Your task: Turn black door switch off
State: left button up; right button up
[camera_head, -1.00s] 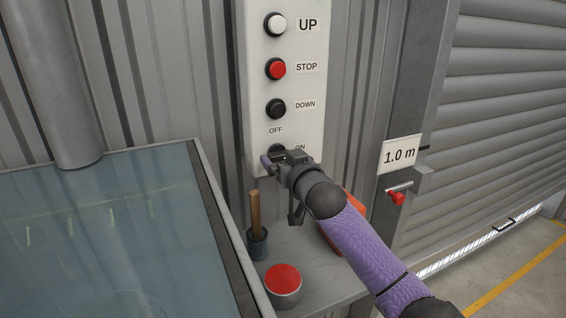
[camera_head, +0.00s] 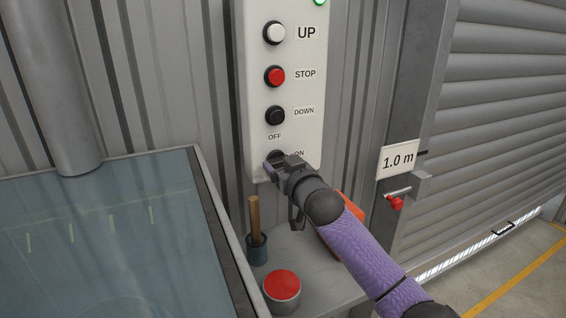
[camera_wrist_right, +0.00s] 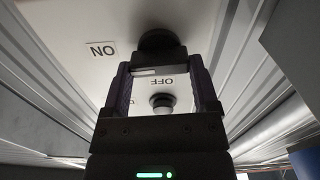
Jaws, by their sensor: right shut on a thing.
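The black door switch (camera_head: 277,156) is at the bottom of the white control box (camera_head: 310,130), between the OFF and ON labels. My right gripper (camera_head: 272,168) is at the switch and covers most of it. In the right wrist view, the black switch (camera_wrist_right: 160,42) shows at the tips of the fingers, and my right gripper (camera_wrist_right: 158,72) is shut on it. The OFF label shows between the fingers and the ON label to the left. The switch's exact turn is hard to tell. My left gripper is not in view.
Above the switch are the black DOWN button (camera_head: 275,115), red STOP button (camera_head: 275,76) and white UP button (camera_head: 274,32). Below, a ledge holds a red-topped tin (camera_head: 282,290) and a wooden-handled tool (camera_head: 255,218). The roller door (camera_head: 500,130) is at right.

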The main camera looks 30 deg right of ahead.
jog(key=shift+r+n+p, duration=0.15)
jog(key=shift+n+p, duration=0.5)
jog(key=shift+n, duration=0.05)
jog(key=n+p, duration=0.1)
jog(key=n, duration=0.1)
jog(key=shift+n+p, duration=0.4)
jog(key=shift+a+n+p, duration=0.1)
jog(key=shift+n+p, duration=0.3)
jog(key=shift+n, duration=0.5)
jog(key=shift+n+p, duration=0.35)
jog(key=shift+n, duration=0.55)
jog(key=n, duration=0.3)
jog(key=n+p, duration=0.1)
jog(key=shift+f+n, duration=0.25)
jog(key=shift+n, duration=0.05)
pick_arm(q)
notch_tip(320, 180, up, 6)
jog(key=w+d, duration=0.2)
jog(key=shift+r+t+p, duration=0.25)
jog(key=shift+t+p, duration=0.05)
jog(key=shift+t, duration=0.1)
pick_arm(e)
jog(key=shift+a+f+n, duration=0.1)
jog(key=shift+f+n, duration=0.05)
jog(key=shift+n, duration=2.15)
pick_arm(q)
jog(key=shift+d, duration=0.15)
